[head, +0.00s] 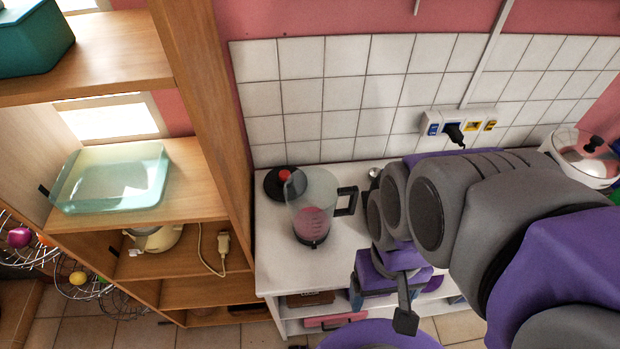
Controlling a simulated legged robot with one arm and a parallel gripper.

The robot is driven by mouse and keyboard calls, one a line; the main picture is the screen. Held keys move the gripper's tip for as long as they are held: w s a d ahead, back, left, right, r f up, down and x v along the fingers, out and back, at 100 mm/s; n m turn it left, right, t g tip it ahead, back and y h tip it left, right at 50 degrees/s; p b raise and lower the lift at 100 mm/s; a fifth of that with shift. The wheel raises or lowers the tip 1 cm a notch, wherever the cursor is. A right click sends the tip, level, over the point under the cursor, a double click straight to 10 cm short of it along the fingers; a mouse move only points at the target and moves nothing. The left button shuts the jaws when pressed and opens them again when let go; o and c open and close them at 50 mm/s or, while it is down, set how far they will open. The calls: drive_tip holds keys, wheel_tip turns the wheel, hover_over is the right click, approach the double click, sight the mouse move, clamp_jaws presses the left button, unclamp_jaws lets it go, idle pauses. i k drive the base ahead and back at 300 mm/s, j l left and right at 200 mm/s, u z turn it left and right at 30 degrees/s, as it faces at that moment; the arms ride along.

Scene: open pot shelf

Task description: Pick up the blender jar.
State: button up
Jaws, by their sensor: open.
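The blender jar (312,200) stands upright on the white counter (277,262). It is clear, with pink contents low inside, a dark base and a black handle on its right side. A black lid with a red knob (284,180) lies behind it to the left, partly hidden by the jar. My purple and grey arm comes in from the right. My gripper (385,290) is low at the counter's front right, right of and nearer than the jar, apart from it and empty. My arm links hide part of it.
An open wooden shelf (196,112) stands left of the counter and holds a teal glass dish (115,177) and a teal box (34,38). A tiled wall (300,90) with a socket strip (459,124) is behind. A lidded pot (582,157) stands at the right.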

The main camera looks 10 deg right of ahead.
sight(312, 195)
drive_tip(key=l+z, duration=0.2)
drive_tip(key=z, duration=0.15)
drive_tip(key=k+l+z, duration=0.1)
drive_tip(key=l+z, duration=0.35)
drive_tip(key=z, duration=0.2)
drive_tip(key=u, duration=1.6)
drive_tip(key=l+u, duration=0.1)
drive_tip(key=k+l, duration=0.15)
drive_tip(key=l, duration=0.15)
drive_tip(key=k+l, duration=0.1)
drive_tip(key=l, duration=0.25)
drive_tip(key=k+l, duration=0.15)
drive_tip(key=l, duration=0.15)
drive_tip(key=k+l, duration=0.15)
drive_tip(key=l, duration=0.15)
